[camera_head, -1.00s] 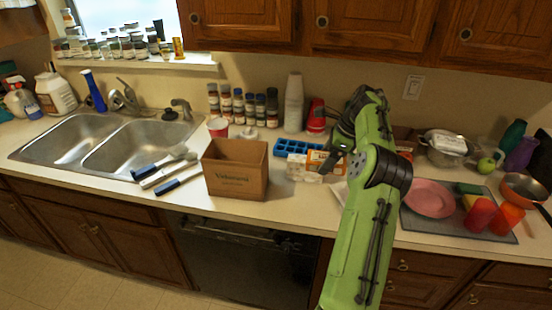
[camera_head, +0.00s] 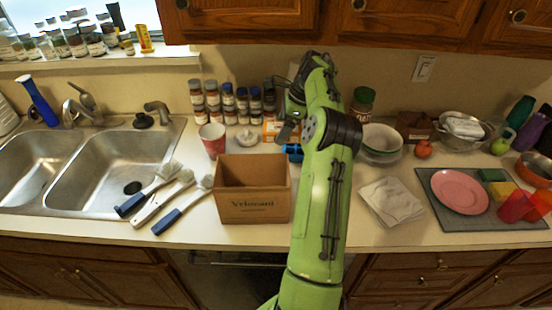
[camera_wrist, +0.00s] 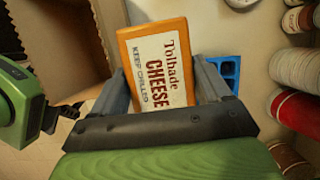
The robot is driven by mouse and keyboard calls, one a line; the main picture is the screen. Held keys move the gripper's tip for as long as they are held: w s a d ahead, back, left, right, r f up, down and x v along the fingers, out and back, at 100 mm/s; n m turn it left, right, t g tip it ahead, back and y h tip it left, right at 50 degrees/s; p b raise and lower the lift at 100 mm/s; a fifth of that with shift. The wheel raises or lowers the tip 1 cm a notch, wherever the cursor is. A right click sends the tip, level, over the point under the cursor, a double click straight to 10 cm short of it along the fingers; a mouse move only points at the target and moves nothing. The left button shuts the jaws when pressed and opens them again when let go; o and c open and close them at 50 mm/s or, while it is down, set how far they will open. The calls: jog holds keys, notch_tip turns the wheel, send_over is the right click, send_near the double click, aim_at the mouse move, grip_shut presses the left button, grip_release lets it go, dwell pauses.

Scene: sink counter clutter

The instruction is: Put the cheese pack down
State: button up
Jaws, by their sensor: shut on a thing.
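The cheese pack (camera_wrist: 160,65) is an orange block with a white label reading "Tolhade CHEESE". In the wrist view my gripper (camera_wrist: 163,88) is shut on it, one finger along each side. In the head view only a small orange part of the pack (camera_head: 269,132) shows behind the far right corner of the cardboard box, beside my gripper (camera_head: 284,132). My arm hides much of that area. I cannot tell whether the pack touches the counter.
An open cardboard box (camera_head: 253,206) stands just in front. Spice jars (camera_head: 241,104) line the wall behind. A blue tray (camera_wrist: 228,72) lies close to the pack, partly hidden. A red cup (camera_head: 212,140) and a small white lidded thing (camera_head: 246,138) stand to the left.

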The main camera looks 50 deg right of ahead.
jog(key=f+b, duration=0.1)
jog(key=f, duration=0.4)
jog(key=f+b, duration=0.1)
jog(key=f, duration=0.5)
jog(key=f+b, duration=0.1)
jog(key=f, duration=0.5)
jog(key=shift+s+f, duration=0.1)
jog(key=shift+s, duration=0.2)
jog(key=shift+f, duration=0.3)
jog(key=o, duration=0.8)
jog(key=shift+f, duration=0.1)
jog(key=shift+c, duration=0.2)
jog(key=shift+o, duration=0.9)
